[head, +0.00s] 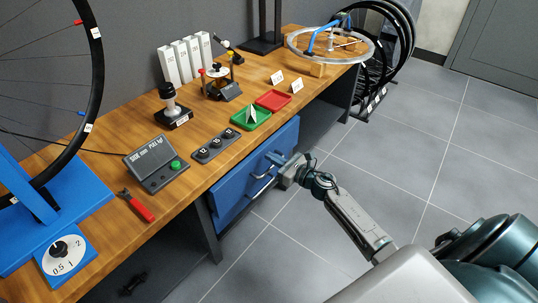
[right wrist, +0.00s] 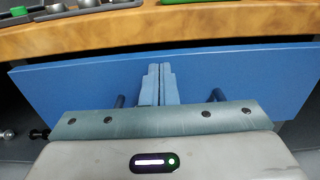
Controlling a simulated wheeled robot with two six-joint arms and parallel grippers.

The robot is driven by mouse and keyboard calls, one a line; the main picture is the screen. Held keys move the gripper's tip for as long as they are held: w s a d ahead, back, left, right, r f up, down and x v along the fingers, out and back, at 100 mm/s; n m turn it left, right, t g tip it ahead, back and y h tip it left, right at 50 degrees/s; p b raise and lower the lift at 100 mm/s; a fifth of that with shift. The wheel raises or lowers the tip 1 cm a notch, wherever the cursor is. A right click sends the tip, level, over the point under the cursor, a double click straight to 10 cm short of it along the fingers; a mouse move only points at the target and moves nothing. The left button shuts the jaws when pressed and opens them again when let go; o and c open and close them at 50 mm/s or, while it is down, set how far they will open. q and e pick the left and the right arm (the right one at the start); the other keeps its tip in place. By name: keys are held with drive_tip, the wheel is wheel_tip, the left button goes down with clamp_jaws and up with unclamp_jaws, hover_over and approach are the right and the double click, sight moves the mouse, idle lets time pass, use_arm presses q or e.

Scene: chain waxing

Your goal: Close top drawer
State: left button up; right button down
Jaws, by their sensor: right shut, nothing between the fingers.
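The blue top drawer (head: 230,195) sits under the workbench's front edge, with its front face towards me. Its front panel (right wrist: 60,80) fills the middle of the right wrist view, just below the wooden edge. My right gripper (head: 284,165) is at the right part of the drawer front, by its handle (head: 263,172). The right wrist view shows the fingers (right wrist: 160,70) together and empty, pointing at the blue panel between the two handle posts (right wrist: 217,95). I cannot tell whether the tips touch the panel. The handle bar is hidden there by the gripper body. My left gripper is out of view.
The wooden workbench (head: 110,150) holds a green tray (head: 262,121), a red tray (head: 273,100), a grey box with a green button (head: 157,163) and a red-handled tool (head: 137,207). Wheels stand at the back right. The tiled floor (head: 300,225) beside the drawer is clear.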

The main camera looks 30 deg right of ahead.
sight(262, 151)
drive_tip(key=shift+x, duration=0.9)
drive_tip(key=x, duration=0.4)
drive_tip(key=shift+w+a+b, duration=0.1)
drive_tip(key=shift+w+b, duration=0.1)
drive_tip(key=shift+b, duration=0.1)
drive_tip(key=shift+r, duration=0.25)
